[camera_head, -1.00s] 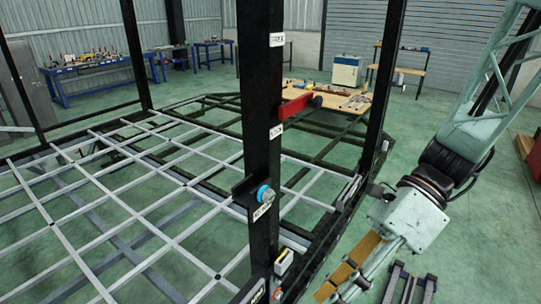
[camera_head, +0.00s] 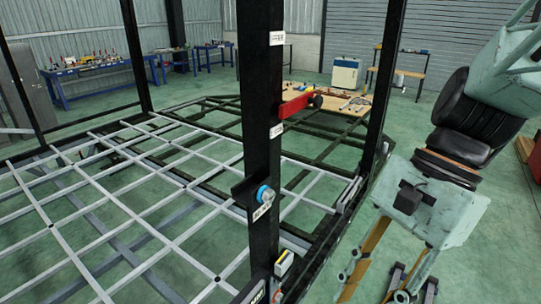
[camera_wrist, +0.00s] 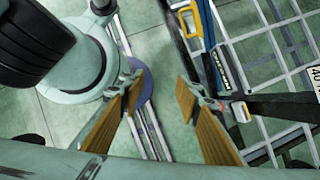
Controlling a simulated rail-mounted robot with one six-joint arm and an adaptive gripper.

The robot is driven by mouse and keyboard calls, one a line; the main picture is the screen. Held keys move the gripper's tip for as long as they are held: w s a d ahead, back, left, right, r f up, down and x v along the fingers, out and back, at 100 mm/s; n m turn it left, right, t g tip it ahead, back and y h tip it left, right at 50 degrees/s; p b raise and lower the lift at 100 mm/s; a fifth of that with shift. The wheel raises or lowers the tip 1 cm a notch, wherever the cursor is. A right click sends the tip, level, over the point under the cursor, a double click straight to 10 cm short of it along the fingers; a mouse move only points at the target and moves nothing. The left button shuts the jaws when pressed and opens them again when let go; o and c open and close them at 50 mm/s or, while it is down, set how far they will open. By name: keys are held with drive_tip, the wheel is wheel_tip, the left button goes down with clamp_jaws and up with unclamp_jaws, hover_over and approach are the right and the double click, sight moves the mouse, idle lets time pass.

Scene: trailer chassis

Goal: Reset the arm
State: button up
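My gripper (camera_head: 375,285) hangs at the lower right of the head view, right of the trailer chassis frame (camera_head: 137,209). Its wooden-looking fingers point down. In the wrist view the fingers of my gripper (camera_wrist: 161,92) are wide apart, with nothing held between them. Green floor and a grey rail show through the gap. My arm bends above the gripper at the right edge of the head view, and its upper part is cut off.
A black post (camera_head: 263,140) carries a blue round knob (camera_head: 265,194) and a red part (camera_head: 295,105). A yellow-topped device (camera_head: 284,262) sits low beside it. A blue-and-yellow tool (camera_wrist: 208,45) shows right of the fingers in the wrist view. Green floor lies behind my arm.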

drive_tip(key=s+d+r+n+t+h, duration=0.1)
drive_tip(key=d+r+n+t+h, duration=0.1)
drive_tip(key=n, duration=0.4)
drive_tip(key=s+d+r+n+t+h+b, duration=0.1)
drive_tip(key=d+r+n+t+h, duration=0.1)
drive_tip(key=d+r+n+t, duration=0.2)
drive_tip(key=shift+s+d+r+n+t, duration=0.2)
drive_tip(key=shift+d+r+n+t, duration=0.1)
drive_tip(key=shift+r+n, duration=1.3)
drive_tip(key=shift+r, duration=0.15)
